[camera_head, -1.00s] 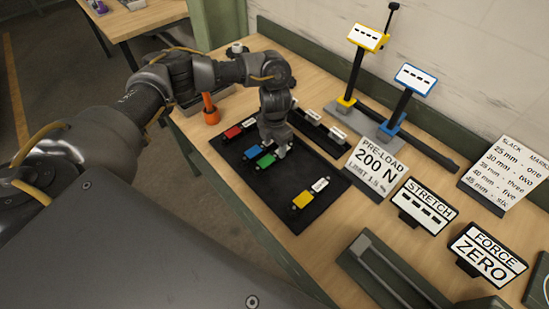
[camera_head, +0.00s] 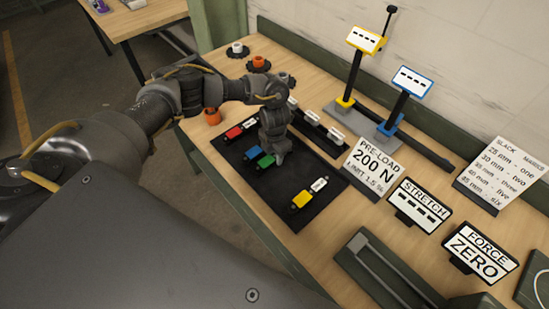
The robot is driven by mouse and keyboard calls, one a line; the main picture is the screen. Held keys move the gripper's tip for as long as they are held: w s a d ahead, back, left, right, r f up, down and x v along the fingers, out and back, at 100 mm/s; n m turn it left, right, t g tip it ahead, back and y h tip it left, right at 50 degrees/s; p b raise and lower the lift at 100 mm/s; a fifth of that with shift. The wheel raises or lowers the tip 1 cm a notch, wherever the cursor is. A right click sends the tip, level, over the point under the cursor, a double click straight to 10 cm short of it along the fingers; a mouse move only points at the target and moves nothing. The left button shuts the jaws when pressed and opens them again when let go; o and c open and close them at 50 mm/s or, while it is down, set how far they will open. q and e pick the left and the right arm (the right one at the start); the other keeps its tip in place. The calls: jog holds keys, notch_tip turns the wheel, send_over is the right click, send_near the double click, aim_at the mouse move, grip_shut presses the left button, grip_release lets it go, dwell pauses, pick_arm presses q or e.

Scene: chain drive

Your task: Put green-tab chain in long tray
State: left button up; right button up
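The green tab (camera_head: 266,160) lies on the black mat (camera_head: 318,214), just right of a blue tab (camera_head: 252,153). The rest of its chain is hidden behind my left gripper (camera_head: 278,161). That gripper points down at the mat, right beside the green tab. Its fingers are small and dark, so I cannot tell whether they are open or closed on the chain. A long dark grey tray (camera_head: 362,265) lies at the front right of the bench, and no chain shows in it. My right gripper is out of view.
The mat also bears a red tab (camera_head: 233,133) and a yellow tab (camera_head: 301,200) with white labels. Signs reading PRE-LOAD (camera_head: 374,164), STRETCH (camera_head: 420,203) and FORCE ZERO (camera_head: 478,249) stand to the right. An orange cup-like part (camera_head: 212,116) stands behind the mat.

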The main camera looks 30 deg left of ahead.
pick_arm(q)
grip_shut()
jog(key=shift+w+r, duration=0.1)
jog(key=shift+r, duration=0.1)
jog(key=shift+r, duration=0.65)
jog(key=s+d+r+b, duration=0.3)
jog(key=s+d+r, duration=0.3)
jog(key=s+r, duration=0.5)
jog(key=shift+s+d+r, duration=0.15)
jog(key=shift+s+r, duration=0.05)
jog(key=shift+s, duration=0.6)
